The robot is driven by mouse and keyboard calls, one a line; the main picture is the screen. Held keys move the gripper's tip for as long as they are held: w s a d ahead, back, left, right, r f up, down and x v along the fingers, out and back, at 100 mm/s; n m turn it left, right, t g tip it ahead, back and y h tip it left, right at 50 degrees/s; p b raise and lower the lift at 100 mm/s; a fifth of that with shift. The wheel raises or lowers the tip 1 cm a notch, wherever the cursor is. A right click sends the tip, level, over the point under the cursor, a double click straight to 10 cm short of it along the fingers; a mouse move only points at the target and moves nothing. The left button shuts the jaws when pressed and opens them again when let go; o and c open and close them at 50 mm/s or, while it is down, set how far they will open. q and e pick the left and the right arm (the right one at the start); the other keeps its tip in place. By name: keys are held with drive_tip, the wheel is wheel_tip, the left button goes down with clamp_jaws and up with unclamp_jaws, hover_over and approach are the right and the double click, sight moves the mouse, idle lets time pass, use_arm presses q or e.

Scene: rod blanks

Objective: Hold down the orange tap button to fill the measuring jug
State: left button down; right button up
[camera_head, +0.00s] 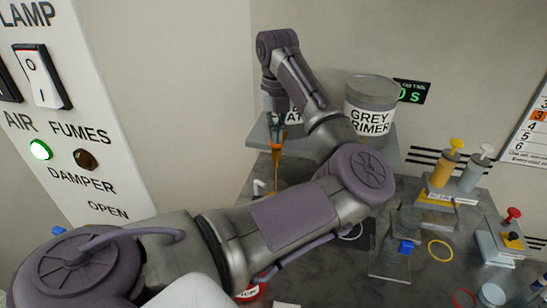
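My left gripper (277,130) points down in front of the shelf, next to a container with a partly hidden label. Its fingers are small in view, so I cannot tell whether they are open or shut. A narrow orange piece (277,165) shows directly below the fingertips. I cannot tell whether it is the tap button or whether the fingers touch it. A small white bent piece (258,187) is just left of it. I cannot make out the measuring jug; my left arm covers much of the bench. My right gripper is not in view.
A grey tub labelled GREY PRIMER (371,106) stands on the shelf (262,133). Yellow (447,167) and grey (474,171) plunger cylinders stand at the right. A red-knobbed device (507,233) and a yellow ring (440,249) are nearer. A switch panel (75,120) is at the left.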

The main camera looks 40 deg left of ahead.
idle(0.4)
use_arm(q)
wheel_tip(320, 180, up, 7)
drive_tip(key=p, duration=0.3)
idle(0.4)
